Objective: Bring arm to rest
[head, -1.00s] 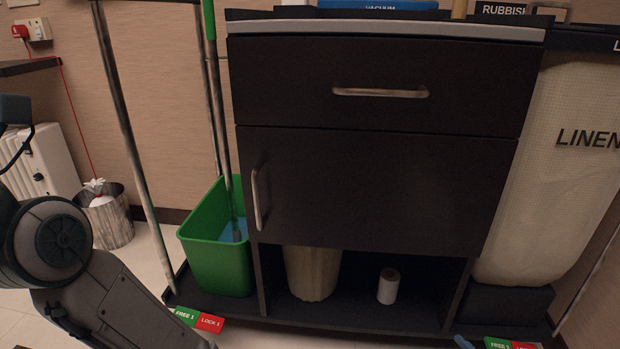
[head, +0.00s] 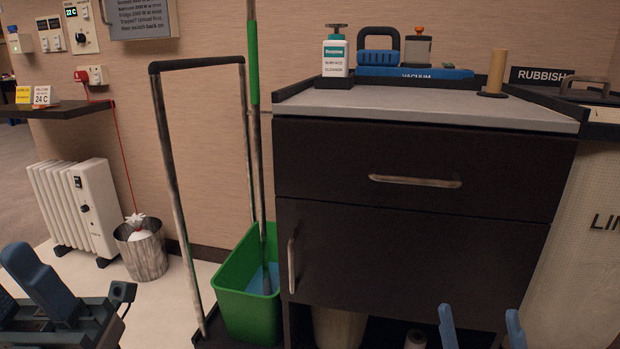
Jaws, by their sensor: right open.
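My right gripper (head: 481,318) shows at the bottom edge of the head view. Its two blue fingertips stand well apart with nothing between them, in front of the dark cart's lower part (head: 400,262). My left gripper (head: 38,288) is at the lower left corner, partly cut off by the frame. One blue finger shows clearly and a bit of blue shows at the edge; its opening is hard to judge. I see nothing held in it.
A radiator (head: 78,205) and a metal bin (head: 142,250) stand by the wall.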

